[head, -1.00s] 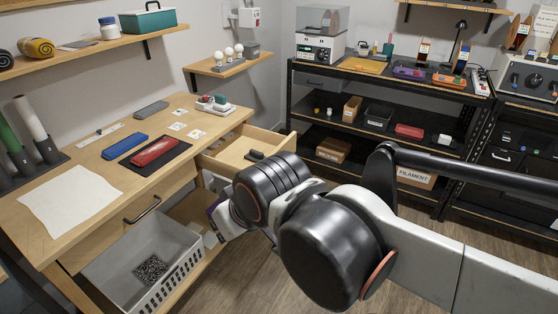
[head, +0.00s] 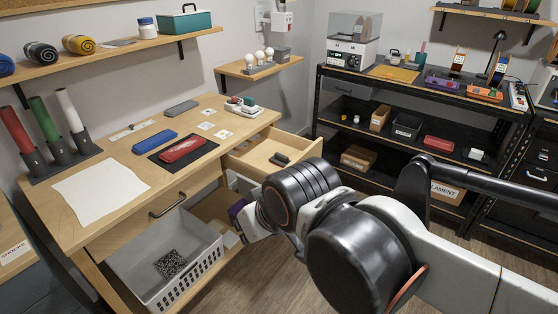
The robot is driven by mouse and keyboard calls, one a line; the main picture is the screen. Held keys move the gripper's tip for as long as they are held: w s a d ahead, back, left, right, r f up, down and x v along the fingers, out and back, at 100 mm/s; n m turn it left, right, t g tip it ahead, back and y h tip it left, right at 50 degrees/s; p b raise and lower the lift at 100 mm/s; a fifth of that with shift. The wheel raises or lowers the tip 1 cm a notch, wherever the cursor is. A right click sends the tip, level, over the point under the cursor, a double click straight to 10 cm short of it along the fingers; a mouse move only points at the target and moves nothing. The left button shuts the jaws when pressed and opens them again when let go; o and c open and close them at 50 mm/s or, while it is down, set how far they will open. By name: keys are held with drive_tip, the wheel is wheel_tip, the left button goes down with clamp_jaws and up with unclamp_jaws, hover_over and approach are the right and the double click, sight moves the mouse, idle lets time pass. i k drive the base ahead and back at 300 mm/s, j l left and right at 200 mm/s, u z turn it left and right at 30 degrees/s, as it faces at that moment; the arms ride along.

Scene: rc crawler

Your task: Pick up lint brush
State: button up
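I cannot pick out the lint brush with certainty. A small dark object (head: 279,159) lies in the open top-right drawer (head: 251,152) of the wooden desk and is too small to identify. On the desk top, a red object (head: 183,149) lies on a black mat (head: 161,161), and a blue object (head: 155,141) lies behind it. My arm reaches in from the right, in front of the desk's right side. Its dark rounded joints hide my gripper, so its fingers do not show.
A grey basket (head: 128,269) with a dark speckled item stands below the desk's front. A white sheet (head: 98,190) and upright tubes (head: 45,120) occupy the desk's left side. Black shelving (head: 318,104) stands at the back right. Bare floor (head: 262,265) shows between.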

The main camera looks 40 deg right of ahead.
sight(280, 159)
drive_tip(key=i+l+z, duration=0.25)
drive_tip(key=i+l, duration=0.25)
drive_tip(key=i+l+z, duration=0.3)
drive_tip(key=i, duration=0.4)
drive_tip(key=l, duration=0.1)
